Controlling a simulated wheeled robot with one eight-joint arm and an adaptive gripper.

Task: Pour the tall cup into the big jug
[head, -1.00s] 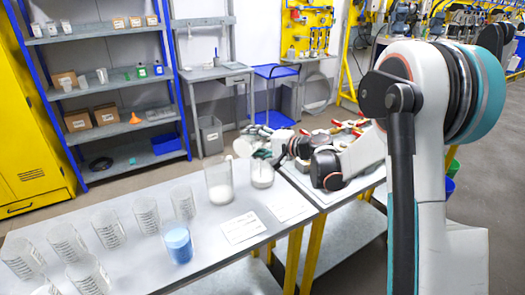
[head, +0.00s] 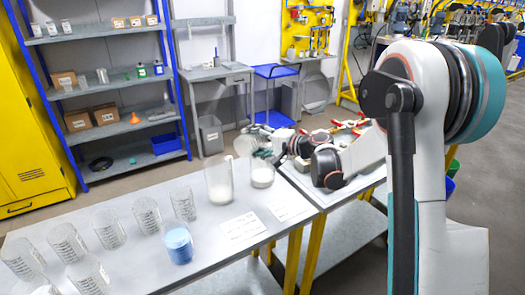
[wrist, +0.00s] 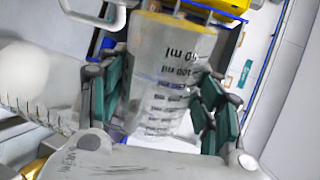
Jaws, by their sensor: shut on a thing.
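My gripper (head: 272,142) is raised above the far right end of the table. In the wrist view its green finger pads (wrist: 165,95) are shut on a clear cup with black ml marks (wrist: 172,78). In the head view this cup (head: 244,145) is small and pale, and looks tilted. I cannot tell what is in it. The largest clear vessel, seemingly the big jug (head: 219,184), stands upright on the table below and left of the gripper with white stuff in it. A white rounded shape (wrist: 22,72) fills the left edge of the wrist view.
A smaller clear vessel with white contents (head: 262,174) stands right of the jug. A cup with blue contents (head: 179,245) stands near the front edge. Several clear marked cups (head: 108,228) crowd the left. Paper cards (head: 241,226) lie flat at the right.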

